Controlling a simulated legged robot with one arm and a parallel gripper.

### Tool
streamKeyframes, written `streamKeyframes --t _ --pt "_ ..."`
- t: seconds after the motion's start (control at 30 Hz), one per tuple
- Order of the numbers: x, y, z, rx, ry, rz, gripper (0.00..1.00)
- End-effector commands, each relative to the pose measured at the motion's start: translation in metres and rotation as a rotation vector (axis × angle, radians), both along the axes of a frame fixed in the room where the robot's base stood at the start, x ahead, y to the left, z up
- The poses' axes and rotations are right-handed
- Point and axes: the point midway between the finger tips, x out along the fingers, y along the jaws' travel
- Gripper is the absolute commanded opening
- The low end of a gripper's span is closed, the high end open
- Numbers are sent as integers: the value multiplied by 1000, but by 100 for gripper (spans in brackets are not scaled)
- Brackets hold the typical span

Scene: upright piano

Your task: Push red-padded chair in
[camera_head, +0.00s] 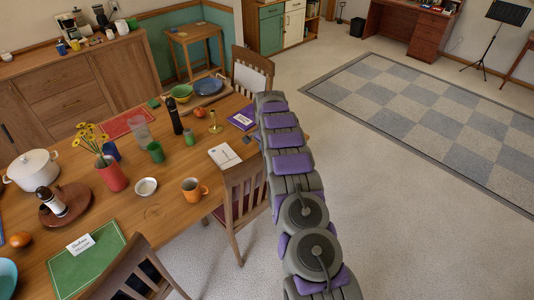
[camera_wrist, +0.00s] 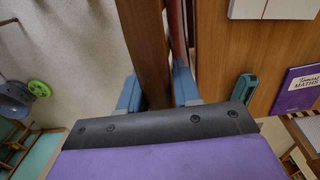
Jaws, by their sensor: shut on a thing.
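The red-padded chair (camera_head: 244,184) is a wooden chair at the right side of the dining table (camera_head: 165,205). Its slatted back faces the open floor, and a little of the dark red seat shows between back and table. In the wrist view, my gripper (camera_wrist: 157,90) has its blue fingers on either side of a wooden bar of the chair's back (camera_wrist: 147,45), closed on it. A reddish strip runs beside the bar. In the head view my purple and grey arm covers the chair's right edge and hides the gripper.
Another wooden chair (camera_head: 132,270) stands at the table's near side, and one (camera_head: 252,72) at the far end. Floor to the right, with a checkered rug (camera_head: 430,120), is clear.

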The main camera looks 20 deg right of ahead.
Motion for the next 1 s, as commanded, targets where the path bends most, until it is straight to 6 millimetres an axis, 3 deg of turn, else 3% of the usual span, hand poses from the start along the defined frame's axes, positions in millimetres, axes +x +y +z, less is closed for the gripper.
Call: streamKeyframes --t 0.07,0.1,0.3,0.67,1.0 --pt "7 2 5 -3 -23 4 0" --pt "7 2 5 -3 -23 4 35" --pt "4 2 5 -1 -18 3 53" --pt "2 1 13 -1 -13 3 53" --pt "3 1 79 -2 -16 3 53"
